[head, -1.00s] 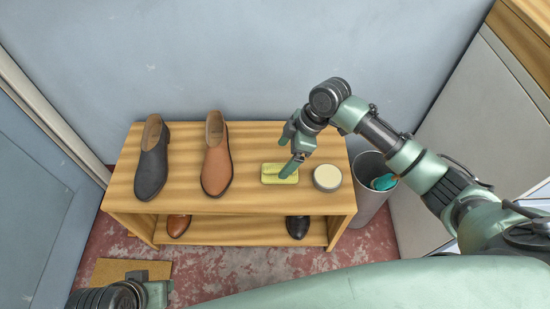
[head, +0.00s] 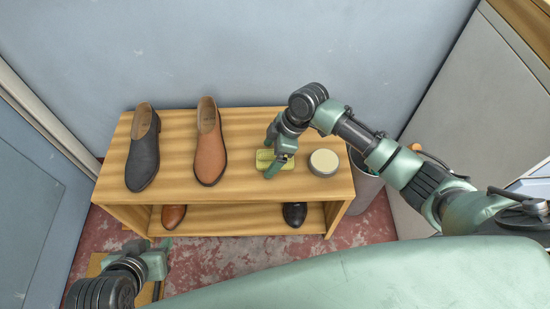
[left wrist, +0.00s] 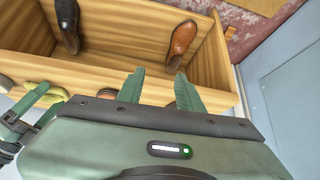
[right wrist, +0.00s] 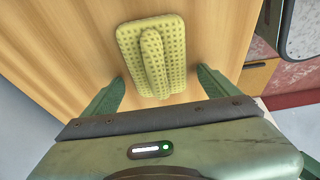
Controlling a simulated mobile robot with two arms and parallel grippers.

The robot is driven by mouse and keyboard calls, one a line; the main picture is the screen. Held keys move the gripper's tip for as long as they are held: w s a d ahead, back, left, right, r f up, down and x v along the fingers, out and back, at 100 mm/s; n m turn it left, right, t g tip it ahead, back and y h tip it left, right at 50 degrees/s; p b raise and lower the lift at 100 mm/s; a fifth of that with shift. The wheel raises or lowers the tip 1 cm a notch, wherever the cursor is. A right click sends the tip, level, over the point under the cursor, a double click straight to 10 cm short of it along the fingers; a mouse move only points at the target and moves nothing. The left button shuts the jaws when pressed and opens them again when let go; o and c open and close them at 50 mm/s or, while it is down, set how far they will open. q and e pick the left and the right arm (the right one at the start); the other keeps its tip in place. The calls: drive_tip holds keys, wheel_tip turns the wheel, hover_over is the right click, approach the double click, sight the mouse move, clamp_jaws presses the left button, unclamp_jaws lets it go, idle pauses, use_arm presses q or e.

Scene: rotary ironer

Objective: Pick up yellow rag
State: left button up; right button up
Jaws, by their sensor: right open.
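The yellow rag (head: 263,157) lies on the top of the wooden bench (head: 240,195), partly hidden by my right gripper in the head view. In the right wrist view the rag (right wrist: 176,50) is a dimpled rectangle with a raised ridge along its middle. My right gripper (head: 272,165) is open above the rag, with its fingers (right wrist: 160,92) apart near the rag's closer end and nothing between them. My left gripper (head: 157,247) hangs low before the bench's left front; the left wrist view shows its fingers (left wrist: 158,90) apart and empty.
A round tin (head: 323,162) stands close right of the rag. A black shoe (head: 143,150) and a brown shoe (head: 209,145) stand on the bench's left half. More shoes are on the lower shelf (head: 235,222). A bin (head: 365,188) is at the right.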

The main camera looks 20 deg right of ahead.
sight(266, 154)
drive_tip(key=shift+c, duration=0.3)
drive_tip(key=c, duration=1.4)
use_arm(q)
drive_tip(key=shift+s, duration=0.1)
use_arm(e)
drive_tip(key=shift+r, duration=0.15)
